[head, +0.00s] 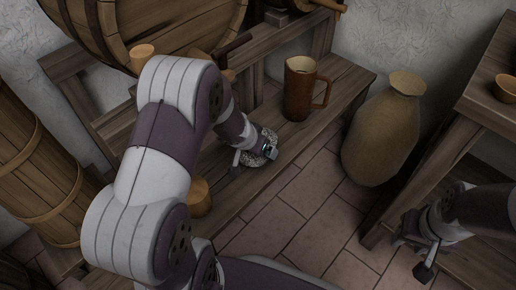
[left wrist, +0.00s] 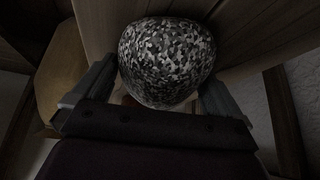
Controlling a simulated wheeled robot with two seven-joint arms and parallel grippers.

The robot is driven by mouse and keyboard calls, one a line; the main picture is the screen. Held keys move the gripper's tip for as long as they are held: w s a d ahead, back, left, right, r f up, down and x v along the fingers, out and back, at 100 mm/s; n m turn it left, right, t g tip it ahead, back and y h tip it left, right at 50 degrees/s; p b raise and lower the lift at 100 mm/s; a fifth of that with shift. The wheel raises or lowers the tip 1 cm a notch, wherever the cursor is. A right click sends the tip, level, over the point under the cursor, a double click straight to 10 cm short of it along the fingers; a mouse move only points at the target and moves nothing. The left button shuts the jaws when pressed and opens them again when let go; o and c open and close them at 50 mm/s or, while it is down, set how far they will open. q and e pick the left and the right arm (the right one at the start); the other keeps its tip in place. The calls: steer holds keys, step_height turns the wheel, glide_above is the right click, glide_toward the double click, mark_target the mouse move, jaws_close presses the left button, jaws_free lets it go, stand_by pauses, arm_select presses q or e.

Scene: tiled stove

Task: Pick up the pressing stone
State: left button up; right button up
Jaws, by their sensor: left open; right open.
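The pressing stone (head: 270,137) is a rounded, speckled black-and-white stone on the wooden bench in the head view, partly hidden by my left gripper (head: 254,157). In the left wrist view the stone (left wrist: 168,55) fills the space ahead of the palm. My left gripper's open fingers stand on either side of its lower part. I cannot tell whether they touch it. My right gripper (head: 424,258) is open and empty, low at the right, away from the stone.
A brown mug (head: 298,92) stands on the bench (head: 337,78) to the right of the stone. A small wooden cup (head: 198,198) is near my left arm. A large jar (head: 385,135) stands on the tiled floor. A table (head: 478,100) is at the right, barrels (head: 40,165) at the left.

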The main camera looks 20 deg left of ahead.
arm_select(q)
steer(key=c, duration=1.4)
steer(key=shift+r, duration=0.1)
steer(key=c, duration=0.3)
steer(key=shift+r, duration=0.1)
steer(key=shift+c, duration=0.2)
